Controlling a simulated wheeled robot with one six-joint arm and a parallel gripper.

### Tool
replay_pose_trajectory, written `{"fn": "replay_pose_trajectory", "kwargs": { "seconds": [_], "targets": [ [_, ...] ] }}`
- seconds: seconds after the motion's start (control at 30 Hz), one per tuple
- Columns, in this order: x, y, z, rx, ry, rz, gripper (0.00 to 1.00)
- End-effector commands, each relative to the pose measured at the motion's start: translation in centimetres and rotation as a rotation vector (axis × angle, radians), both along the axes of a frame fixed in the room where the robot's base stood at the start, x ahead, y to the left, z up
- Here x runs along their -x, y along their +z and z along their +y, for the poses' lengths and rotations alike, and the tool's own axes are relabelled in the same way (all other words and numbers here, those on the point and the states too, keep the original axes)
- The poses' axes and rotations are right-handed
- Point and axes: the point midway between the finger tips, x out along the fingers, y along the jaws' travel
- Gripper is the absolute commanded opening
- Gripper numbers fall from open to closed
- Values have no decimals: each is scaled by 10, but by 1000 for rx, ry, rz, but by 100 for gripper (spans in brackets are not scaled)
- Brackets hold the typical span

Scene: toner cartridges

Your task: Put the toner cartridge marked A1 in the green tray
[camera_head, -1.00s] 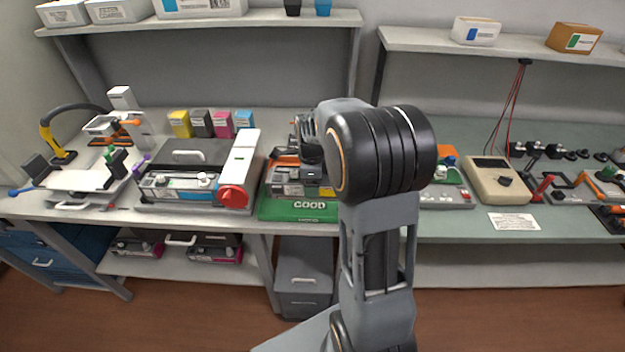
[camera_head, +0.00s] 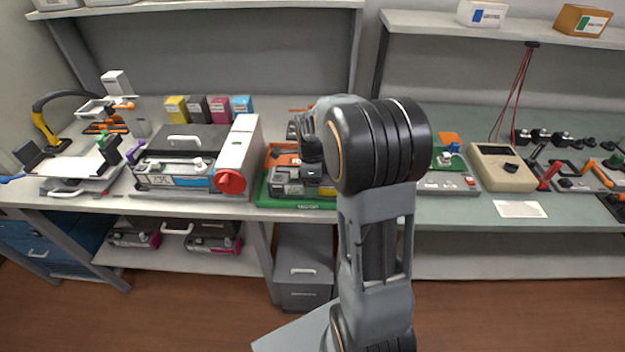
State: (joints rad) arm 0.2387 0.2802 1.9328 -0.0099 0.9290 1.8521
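The green tray (camera_head: 262,196) lies on the bench left of my arm, its front rim showing. A grey and black toner cartridge (camera_head: 288,188) is over or in it, under my gripper (camera_head: 312,172). My gripper points down there and seems shut on this cartridge; its fingertips are mostly hidden by its own body and my wrist. I cannot read a mark on the cartridge, or tell whether it touches the tray floor. Two other cartridges, left (camera_head: 133,238) and right (camera_head: 213,245), lie on the lower shelf.
A grey printer-like unit (camera_head: 182,140) with a white and red block (camera_head: 238,155) stands close left of the tray. Orange parts lie at the tray's back. A grey board and a beige meter (camera_head: 502,168) are to the right, beyond my arm.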

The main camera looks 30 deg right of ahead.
Motion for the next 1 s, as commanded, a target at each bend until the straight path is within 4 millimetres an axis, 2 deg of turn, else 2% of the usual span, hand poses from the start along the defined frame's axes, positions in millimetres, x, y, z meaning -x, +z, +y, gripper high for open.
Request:
{"fn": "replay_pose_trajectory", "kwargs": {
  "seconds": [0.03, 0.2, 0.4, 0.53, 0.67, 1.0],
  "targets": [
    [0, 0, 0, 0, 0, 0, 85],
    [0, 0, 0, 0, 0, 1, 100],
    [1, -1, 0, -1, 0, 4, 100],
    [0, 6, 0, 0, 0, 0, 100],
    [0, 26, 0, 0, 0, -1, 100],
    [-1, 96, 1, 0, 0, -2, 100]
  ]
}}
